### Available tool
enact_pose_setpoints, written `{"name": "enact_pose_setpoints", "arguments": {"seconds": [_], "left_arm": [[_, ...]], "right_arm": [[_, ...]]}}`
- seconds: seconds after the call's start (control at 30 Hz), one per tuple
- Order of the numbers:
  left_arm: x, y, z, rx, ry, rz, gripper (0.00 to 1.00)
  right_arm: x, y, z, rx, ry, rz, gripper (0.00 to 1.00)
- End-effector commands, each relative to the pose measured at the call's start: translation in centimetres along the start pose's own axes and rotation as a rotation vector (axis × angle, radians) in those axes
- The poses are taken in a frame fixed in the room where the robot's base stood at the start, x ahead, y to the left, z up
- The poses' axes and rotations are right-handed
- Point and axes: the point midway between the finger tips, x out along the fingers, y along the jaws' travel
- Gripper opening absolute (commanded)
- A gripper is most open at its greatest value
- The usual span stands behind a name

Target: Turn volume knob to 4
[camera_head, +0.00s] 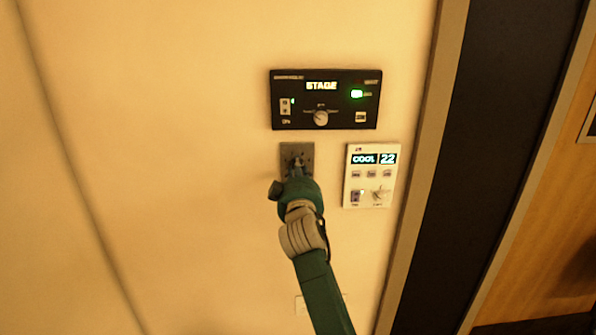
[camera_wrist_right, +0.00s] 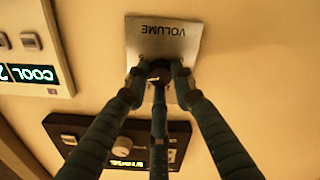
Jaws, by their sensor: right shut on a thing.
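The volume plate (camera_head: 286,151) is a small grey metal panel on the wall, below the black stage panel. It also shows upside down in the right wrist view (camera_wrist_right: 165,32), with the word VOLUME on it. The dark volume knob (camera_wrist_right: 157,70) sits on this plate. My right gripper (camera_wrist_right: 158,80) is shut on the knob, with blue-green fingers on both sides and one in front. In the head view my right gripper (camera_head: 297,168) covers most of the plate. The knob's pointer and most scale marks are hidden, so its setting cannot be read. My left gripper is not in view.
The black stage panel (camera_head: 342,84) with a knob and green light is just above. The white thermostat panel (camera_head: 357,181), reading COOL 22, is close on the right. Bare wall (camera_head: 160,170) lies to the left. A dark vertical strip (camera_head: 500,90) stands farther right.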

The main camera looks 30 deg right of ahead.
Motion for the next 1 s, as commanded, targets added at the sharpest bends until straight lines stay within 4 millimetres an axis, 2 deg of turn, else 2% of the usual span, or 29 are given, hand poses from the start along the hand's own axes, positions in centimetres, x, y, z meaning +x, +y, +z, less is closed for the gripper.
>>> {"name": "enact_pose_setpoints", "arguments": {"seconds": [0.27, 0.3, 0.37, 0.73, 0.87, 1.0], "left_arm": [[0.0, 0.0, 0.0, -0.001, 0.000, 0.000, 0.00], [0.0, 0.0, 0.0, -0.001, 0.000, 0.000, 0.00], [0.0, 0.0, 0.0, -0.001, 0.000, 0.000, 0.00], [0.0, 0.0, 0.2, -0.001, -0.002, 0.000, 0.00], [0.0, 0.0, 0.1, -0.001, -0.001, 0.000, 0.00], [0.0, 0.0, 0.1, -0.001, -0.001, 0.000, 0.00]], "right_arm": [[0.0, -0.2, 0.1, 0.000, -0.003, -0.004, 0.00], [0.0, -0.2, 0.1, 0.000, -0.003, -0.004, 0.32], [0.0, -0.2, 0.1, 0.000, -0.003, -0.004, 0.42], [-0.5, -0.1, 0.0, 0.000, 0.000, -0.002, 0.42], [-2.3, -0.2, 0.1, 0.000, -0.001, -0.003, 0.42], [-5.4, -0.2, 0.1, 0.001, -0.002, -0.003, 0.42]]}}
